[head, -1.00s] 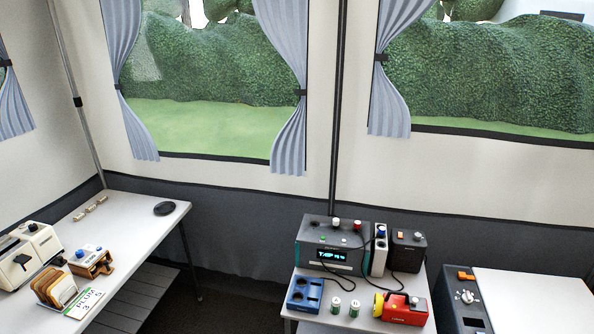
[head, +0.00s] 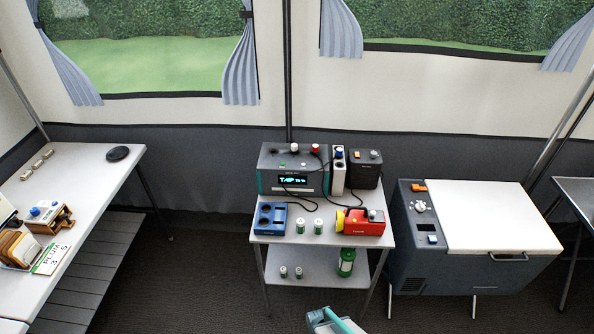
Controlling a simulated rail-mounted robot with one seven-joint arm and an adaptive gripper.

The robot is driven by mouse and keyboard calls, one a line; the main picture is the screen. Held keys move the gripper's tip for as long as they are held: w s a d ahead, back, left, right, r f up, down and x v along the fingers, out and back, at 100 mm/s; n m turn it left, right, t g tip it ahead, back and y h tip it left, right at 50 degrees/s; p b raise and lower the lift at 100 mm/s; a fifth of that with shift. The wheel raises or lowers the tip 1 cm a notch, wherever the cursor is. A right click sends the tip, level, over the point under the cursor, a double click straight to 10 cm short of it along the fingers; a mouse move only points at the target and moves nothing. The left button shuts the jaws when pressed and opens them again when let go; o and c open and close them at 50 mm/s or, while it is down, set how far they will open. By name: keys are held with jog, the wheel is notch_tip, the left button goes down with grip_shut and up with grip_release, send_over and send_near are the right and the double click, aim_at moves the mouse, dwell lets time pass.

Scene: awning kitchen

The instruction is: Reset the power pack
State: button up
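The likely power pack (head: 267,178) is a dark grey and teal box at the back of the small white table (head: 258,238) in the head view. Its front display (head: 293,180) glows with cyan text too small to read surely. On its top are a white knob, a red knob (head: 315,148) and a small green button or lamp. A narrow white unit with a blue knob (head: 339,153) and a dark box with an orange switch (head: 366,170) stand to its right. Part of my arm shows at the bottom edge, well in front of the table.
A blue holder (head: 270,219), two green-white cylinders (head: 318,226) and a red-yellow torch (head: 365,224) fill the table front, with black cables behind. A green canister (head: 346,262) stands on the lower shelf. A cool box (head: 490,220) stands right, a long table (head: 95,180) left.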

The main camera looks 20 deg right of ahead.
grip_shut()
dwell(1.3)
